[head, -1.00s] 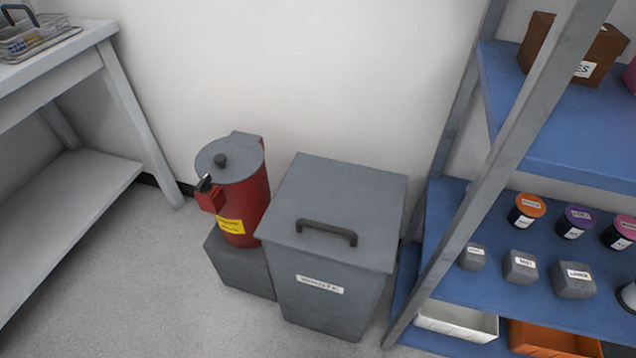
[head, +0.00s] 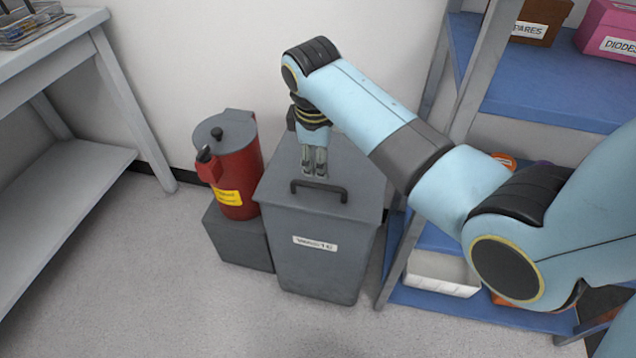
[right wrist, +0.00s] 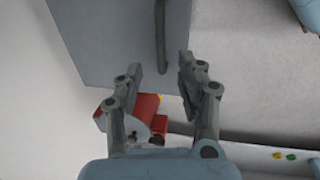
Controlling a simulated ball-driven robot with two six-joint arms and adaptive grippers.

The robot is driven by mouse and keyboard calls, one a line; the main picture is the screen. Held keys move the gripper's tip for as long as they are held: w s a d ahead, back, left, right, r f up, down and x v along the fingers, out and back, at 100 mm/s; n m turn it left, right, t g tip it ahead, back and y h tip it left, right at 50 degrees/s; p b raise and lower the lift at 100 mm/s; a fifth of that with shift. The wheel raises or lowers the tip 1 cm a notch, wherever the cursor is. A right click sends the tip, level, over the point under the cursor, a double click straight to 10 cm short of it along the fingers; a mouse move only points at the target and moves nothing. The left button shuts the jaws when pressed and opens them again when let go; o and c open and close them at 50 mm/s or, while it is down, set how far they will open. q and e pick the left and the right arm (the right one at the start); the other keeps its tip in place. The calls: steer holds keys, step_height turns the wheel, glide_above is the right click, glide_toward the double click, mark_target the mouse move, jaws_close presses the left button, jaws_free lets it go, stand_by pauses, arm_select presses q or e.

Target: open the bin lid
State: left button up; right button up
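The grey bin (head: 318,258) stands on the floor with a white label on its front. Its flat lid (head: 345,170) is down. A dark bar handle (head: 319,187) runs along the lid's front part. My right gripper (head: 314,172) points down above the lid, just behind the handle in the head view. In the right wrist view my right gripper (right wrist: 160,66) is open and empty. The handle (right wrist: 161,36) shows just beyond the fingertips, roughly in line with the gap, with the lid (right wrist: 105,38) beside it. My left gripper is not in view.
A red can (head: 232,165) with a grey top stands on a grey block (head: 240,240) left of the bin. A shelf rack (head: 545,85) with blue shelves is close on the right. A grey bench (head: 90,180) is at left. The floor in front is free.

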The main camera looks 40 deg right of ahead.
mark_target(321, 185)
steer(key=f+b, duration=0.1)
steer(key=f, duration=0.2)
steer(key=f+b, duration=0.1)
steer(key=f, duration=0.2)
steer(key=w+d+f+b, duration=0.1)
steer(key=f, duration=0.1)
steer(key=shift+d+f, duration=0.1)
steer(key=shift+f, duration=0.5)
steer(key=shift+c, duration=0.7)
jaws_close()
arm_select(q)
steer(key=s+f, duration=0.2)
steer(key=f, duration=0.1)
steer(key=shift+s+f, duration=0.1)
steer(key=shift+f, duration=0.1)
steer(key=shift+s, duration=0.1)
